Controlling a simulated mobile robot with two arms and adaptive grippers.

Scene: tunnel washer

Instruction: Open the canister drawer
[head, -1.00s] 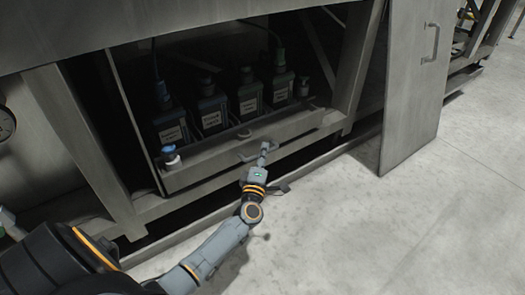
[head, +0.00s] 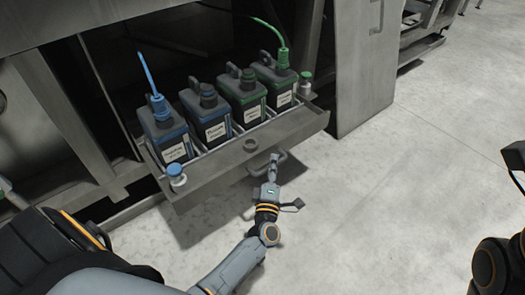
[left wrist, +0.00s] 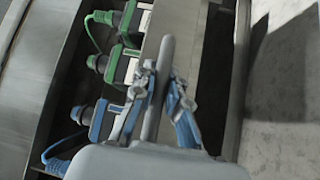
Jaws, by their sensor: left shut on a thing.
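The canister drawer (head: 212,170) is pulled out from under the machine, with several canisters standing in it, two with blue caps and others with green. Its bar handle (head: 281,158) is on the middle of the front panel. My left gripper (head: 271,164) is shut on this handle. In the left wrist view the fingers (left wrist: 161,88) sit on both sides of the grey handle bar (left wrist: 166,55). Part of my right arm shows at the right edge of the head view, but its fingers do not show.
A blue hose (head: 148,72) and a green hose (head: 268,24) run to two canisters. The pale floor (head: 400,170) in front and to the right is clear.

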